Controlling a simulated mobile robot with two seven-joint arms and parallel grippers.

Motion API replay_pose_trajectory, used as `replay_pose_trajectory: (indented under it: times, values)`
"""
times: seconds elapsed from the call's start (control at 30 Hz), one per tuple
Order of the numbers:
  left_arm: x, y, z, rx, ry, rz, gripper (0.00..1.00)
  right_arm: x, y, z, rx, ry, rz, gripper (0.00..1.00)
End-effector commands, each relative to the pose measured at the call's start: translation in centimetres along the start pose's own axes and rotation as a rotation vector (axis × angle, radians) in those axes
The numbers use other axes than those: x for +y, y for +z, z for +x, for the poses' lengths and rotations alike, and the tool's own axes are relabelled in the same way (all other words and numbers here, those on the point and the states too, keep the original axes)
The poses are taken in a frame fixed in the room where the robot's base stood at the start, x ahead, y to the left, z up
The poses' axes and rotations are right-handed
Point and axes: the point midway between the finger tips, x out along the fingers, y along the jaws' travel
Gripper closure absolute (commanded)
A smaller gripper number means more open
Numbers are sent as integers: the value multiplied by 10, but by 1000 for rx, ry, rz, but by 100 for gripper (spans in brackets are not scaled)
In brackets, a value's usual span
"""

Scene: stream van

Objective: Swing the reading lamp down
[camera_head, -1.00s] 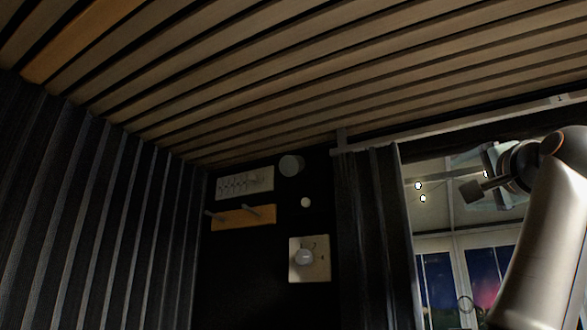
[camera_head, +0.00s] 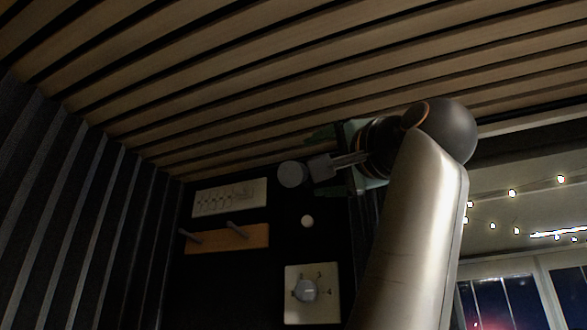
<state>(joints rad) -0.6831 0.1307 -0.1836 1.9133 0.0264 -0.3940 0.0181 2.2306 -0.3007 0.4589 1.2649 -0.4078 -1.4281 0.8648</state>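A round grey disc-like fixture (camera_head: 292,174) sits on the dark back wall, just under the slatted ceiling. It may be the reading lamp, but its hinge or arm cannot be made out. My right arm rises from the lower right. My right gripper (camera_head: 321,167) points left, with its blocky grey tip overlapping or very close to the right side of the fixture in the view. Whether they touch cannot be told. The fingers are seen side-on, so their opening is unclear. My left gripper is out of view.
Left of the fixture is a pale panel (camera_head: 229,198) above a wooden peg rail (camera_head: 226,239) with two pegs. The ceiling (camera_head: 250,80) slopes close above my gripper. A window (camera_head: 510,290) is at right.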

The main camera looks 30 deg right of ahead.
Motion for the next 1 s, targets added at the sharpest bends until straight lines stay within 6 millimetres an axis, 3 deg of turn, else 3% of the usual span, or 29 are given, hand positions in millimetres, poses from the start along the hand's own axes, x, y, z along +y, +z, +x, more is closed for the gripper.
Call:
replay_pose_trajectory:
  times: [0.2,0.4,0.6,0.87,1.0]
  values:
    - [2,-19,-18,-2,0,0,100,-2,-1,50,-4,6,0,14]
    - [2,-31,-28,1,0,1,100,-2,-2,81,-2,4,0,14]
    - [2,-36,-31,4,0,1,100,1,-1,94,-1,3,1,14]
    - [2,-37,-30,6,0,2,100,2,0,94,-1,3,1,14]
    - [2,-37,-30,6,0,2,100,1,0,94,0,2,0,28]
